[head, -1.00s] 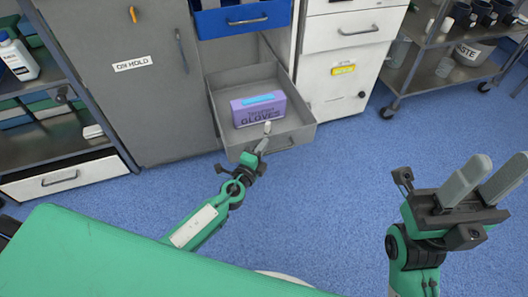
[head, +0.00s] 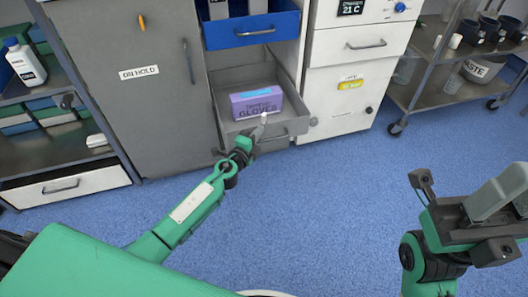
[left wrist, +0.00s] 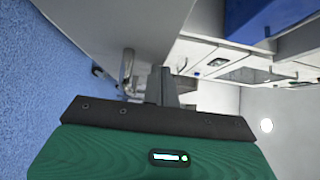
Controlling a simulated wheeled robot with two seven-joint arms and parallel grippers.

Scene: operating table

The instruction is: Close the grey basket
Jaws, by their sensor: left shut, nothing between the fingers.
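The grey basket is a pulled-out grey drawer (head: 226,108) low in the cabinet, part-way open. A purple glove box (head: 257,102) sits inside it. My left gripper (head: 259,129) is shut and empty at the basket's front, near its handle (head: 275,137). In the left wrist view my shut fingers (left wrist: 161,84) point toward the grey front panel (left wrist: 120,25), beside the metal handle (left wrist: 127,68); whether they touch it I cannot tell. My right gripper (head: 505,200) is open and empty over the floor at the far right, partly cut off by the picture edge.
A blue drawer (head: 250,32) stands open above the basket. A grey door marked ON HOLD (head: 140,110) is left of it, white drawers (head: 340,80) right of it. Blue floor (head: 330,200) is clear in between.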

